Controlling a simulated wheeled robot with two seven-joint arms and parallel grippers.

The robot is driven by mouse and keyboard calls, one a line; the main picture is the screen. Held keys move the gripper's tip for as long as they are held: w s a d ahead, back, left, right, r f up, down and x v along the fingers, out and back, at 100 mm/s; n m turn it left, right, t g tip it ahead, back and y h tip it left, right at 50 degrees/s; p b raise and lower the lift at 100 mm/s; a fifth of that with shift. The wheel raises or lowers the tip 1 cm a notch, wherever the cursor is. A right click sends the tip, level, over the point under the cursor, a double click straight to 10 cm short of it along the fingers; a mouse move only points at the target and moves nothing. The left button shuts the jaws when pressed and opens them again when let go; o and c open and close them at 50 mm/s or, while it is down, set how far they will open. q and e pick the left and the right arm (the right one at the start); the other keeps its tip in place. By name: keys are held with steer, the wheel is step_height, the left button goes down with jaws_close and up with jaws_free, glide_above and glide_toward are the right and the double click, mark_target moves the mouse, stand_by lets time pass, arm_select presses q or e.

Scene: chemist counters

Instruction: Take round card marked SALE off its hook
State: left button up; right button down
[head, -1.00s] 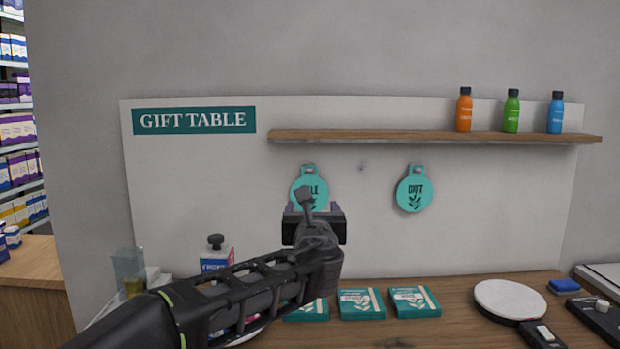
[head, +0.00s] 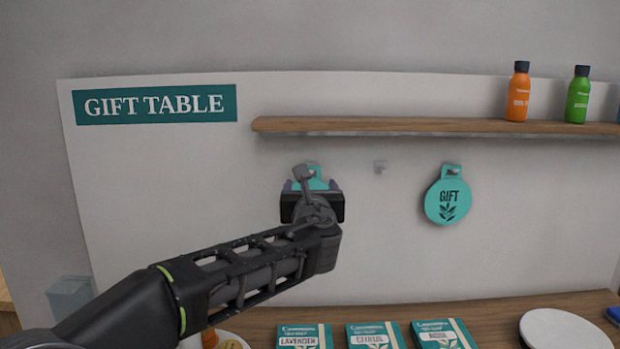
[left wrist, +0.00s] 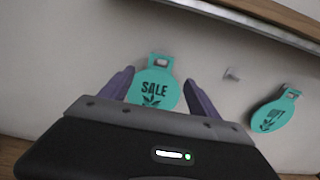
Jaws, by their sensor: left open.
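The round teal SALE card (left wrist: 153,88) hangs on the wall panel and shows between my left gripper's fingers in the left wrist view. In the head view only its top edge and tab (head: 312,177) show; my gripper hides the rest. My left gripper (head: 311,184) is open in front of the card, with its two purple fingers (left wrist: 158,88) on either side of it in the picture. I cannot tell whether the fingers touch the card. The card's hook is hard to make out. My right gripper is not in view.
A teal GIFT card (head: 447,197) hangs to the right, with an empty hook (head: 379,166) between the two cards. A wooden shelf (head: 420,125) with bottles juts out above. Teal boxes (head: 375,336) and a white round plate (head: 562,332) are on the counter below.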

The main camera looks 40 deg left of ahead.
mark_target(315, 183)
arm_select(q)
steer(key=shift+r, duration=0.1)
stand_by(0.3)
steer(key=shift+p+x, duration=0.85)
steer(key=shift+x, duration=3.1)
steer(key=c, duration=1.4)
